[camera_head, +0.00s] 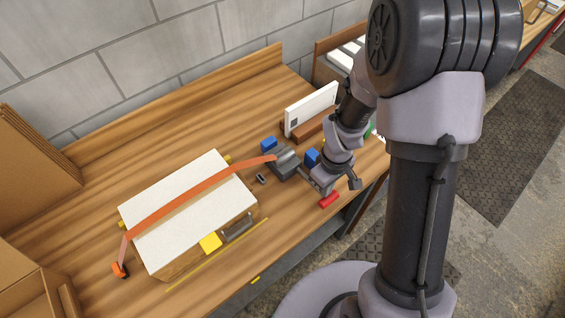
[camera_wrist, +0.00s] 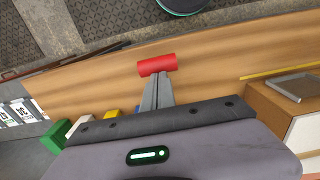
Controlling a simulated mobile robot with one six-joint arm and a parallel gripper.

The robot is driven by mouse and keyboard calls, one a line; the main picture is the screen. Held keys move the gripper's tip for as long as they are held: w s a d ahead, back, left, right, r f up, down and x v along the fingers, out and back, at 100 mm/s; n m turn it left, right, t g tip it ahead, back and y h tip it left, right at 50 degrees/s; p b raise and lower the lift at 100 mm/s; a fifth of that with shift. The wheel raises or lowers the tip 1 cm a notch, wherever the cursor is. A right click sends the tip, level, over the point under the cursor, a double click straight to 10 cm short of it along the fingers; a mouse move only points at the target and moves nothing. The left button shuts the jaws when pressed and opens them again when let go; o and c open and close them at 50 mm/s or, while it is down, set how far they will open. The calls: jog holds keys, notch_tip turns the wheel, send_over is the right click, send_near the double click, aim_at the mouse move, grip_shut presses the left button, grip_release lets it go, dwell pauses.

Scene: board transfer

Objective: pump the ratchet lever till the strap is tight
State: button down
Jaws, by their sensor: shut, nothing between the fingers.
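An orange strap (camera_head: 190,193) runs over a box with a white top (camera_head: 170,222), from an orange hook (camera_head: 119,269) at the left to the dark grey ratchet (camera_head: 284,163) at the right. My gripper (camera_head: 326,191) is just right of the ratchet, low over the bench. Its shut fingers (camera_wrist: 158,78) show in the wrist view, with nothing held. A red cylindrical grip (camera_head: 328,200) lies right at the fingertips; it also shows in the wrist view (camera_wrist: 156,65). I cannot tell whether they touch. Any link from the red grip to the ratchet is hidden.
Blue blocks (camera_head: 269,144) stand by the ratchet. A white panel (camera_head: 311,107) on a brown base is behind it. A small dark part (camera_head: 261,179) lies between box and ratchet. The bench's front edge is close to my gripper. The bench (camera_head: 190,137) is clear behind the box.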

notch_tip(320, 180, up, 11)
jog(key=p, duration=0.8)
